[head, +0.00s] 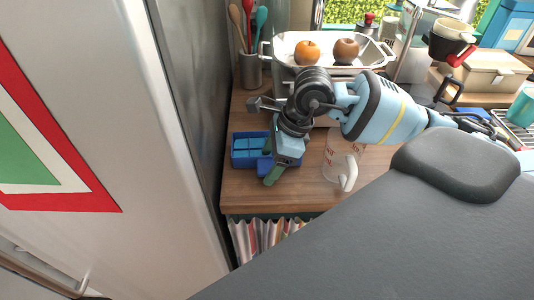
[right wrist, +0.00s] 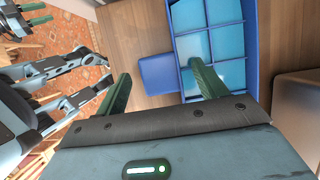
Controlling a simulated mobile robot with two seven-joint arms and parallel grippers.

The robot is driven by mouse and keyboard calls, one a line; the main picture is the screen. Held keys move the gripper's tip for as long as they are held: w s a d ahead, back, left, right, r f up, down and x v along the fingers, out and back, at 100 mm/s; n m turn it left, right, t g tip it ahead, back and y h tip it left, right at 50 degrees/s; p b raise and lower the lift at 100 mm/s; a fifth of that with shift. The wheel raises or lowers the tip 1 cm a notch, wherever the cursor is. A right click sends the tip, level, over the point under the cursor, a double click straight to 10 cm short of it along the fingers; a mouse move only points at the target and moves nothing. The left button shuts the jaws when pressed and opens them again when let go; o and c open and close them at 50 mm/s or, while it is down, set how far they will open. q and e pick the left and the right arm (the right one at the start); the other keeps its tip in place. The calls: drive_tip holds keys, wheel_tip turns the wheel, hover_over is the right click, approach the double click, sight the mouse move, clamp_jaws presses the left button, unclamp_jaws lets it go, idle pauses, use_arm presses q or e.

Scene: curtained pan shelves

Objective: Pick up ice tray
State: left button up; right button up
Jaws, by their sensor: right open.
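The ice tray (head: 240,150) is blue with pale blue cells and lies on the wooden counter near its left end. It also shows in the right wrist view (right wrist: 211,28), with a flat blue tab (right wrist: 158,74) at its side. My right gripper (right wrist: 160,71) is open, its green fingers pointing toward the tray. In that view one finger overlaps the tray's cells and the other is beyond the tab. The tab shows between them, and contact cannot be told. In the head view my right gripper (head: 272,168) partly covers the tray. A jointed arm part, apparently my left, shows in the wrist view.
A clear measuring cup (head: 342,160) stands right of the tray. Behind is a metal pan (head: 288,47) with two round fruits, next to a utensil holder (head: 251,72). A dark panel borders the counter's left side. Striped curtains (head: 262,235) hang below its front edge.

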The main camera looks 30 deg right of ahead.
drive_tip(key=c, duration=1.3)
drive_tip(key=shift+r, duration=0.1)
wheel_tip(320, 180, up, 10)
